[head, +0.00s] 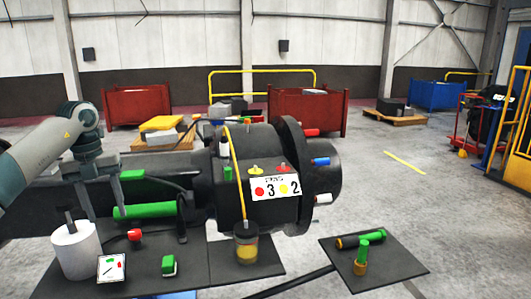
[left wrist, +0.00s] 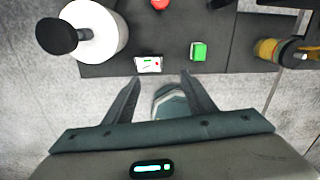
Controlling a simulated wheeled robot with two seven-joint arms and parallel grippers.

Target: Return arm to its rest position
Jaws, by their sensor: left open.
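My left gripper (head: 107,210) is at the left of the head view, pointing down, with its two fingers apart. It hangs in front of the black machine (head: 285,150), near the green cylinder (head: 145,211). In the left wrist view the same gripper (left wrist: 161,77) is open. No object is held between its fingers. A pale rounded thing (left wrist: 172,102) shows between and below them; I cannot tell what it is. My right gripper is not in view.
A white roll (head: 75,250) with a dark post, a small card (head: 111,268), a green block (head: 169,266) and a red knob (head: 135,235) are close by. A yellow-banded jar (head: 246,247) stands right of them. A dark plate (head: 385,274) holds green-and-brass parts. Open floor lies at right.

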